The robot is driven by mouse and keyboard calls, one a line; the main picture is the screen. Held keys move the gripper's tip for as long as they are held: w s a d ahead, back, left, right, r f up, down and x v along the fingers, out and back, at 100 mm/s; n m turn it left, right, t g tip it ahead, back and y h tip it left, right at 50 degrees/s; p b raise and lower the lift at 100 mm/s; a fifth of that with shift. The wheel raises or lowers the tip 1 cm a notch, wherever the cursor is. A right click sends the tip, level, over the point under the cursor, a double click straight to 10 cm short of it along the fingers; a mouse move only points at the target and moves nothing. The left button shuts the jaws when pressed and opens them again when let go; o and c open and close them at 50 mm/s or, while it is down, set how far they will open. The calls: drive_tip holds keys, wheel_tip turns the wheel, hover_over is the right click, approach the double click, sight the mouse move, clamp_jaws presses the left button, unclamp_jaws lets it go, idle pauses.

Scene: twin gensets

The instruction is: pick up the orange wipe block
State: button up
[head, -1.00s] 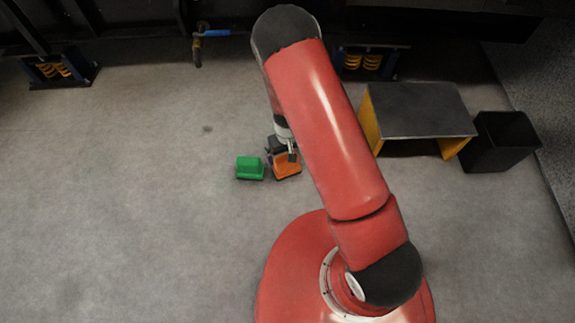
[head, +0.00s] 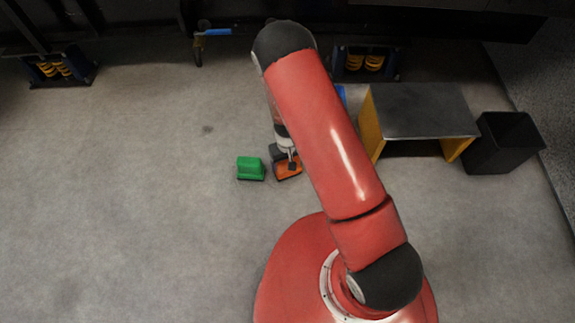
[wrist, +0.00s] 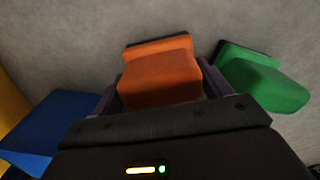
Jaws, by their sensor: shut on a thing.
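The orange wipe block (head: 287,171) is on or just above the grey floor in the head view, partly hidden by my gripper. In the wrist view the orange wipe block (wrist: 160,78) sits between the fingers of my gripper (wrist: 160,92). My gripper (head: 291,162) points down at the block and is shut on it. I cannot tell whether the block touches the floor.
A green block (head: 250,168) stands just left of the orange one; it also shows in the wrist view (wrist: 262,78). A blue thing (wrist: 50,130) is at the wrist view's lower left. A yellow-sided bench (head: 420,110) and black bin (head: 500,142) stand right. Floor at left is clear.

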drive_tip(key=shift+r, duration=0.15)
wheel_tip(320, 180, up, 20)
drive_tip(key=p, duration=0.4)
drive_tip(key=o, duration=0.6)
drive_tip(key=shift+c, duration=0.2)
drive_tip(key=c, duration=0.3)
drive_tip(key=shift+w, duration=0.1)
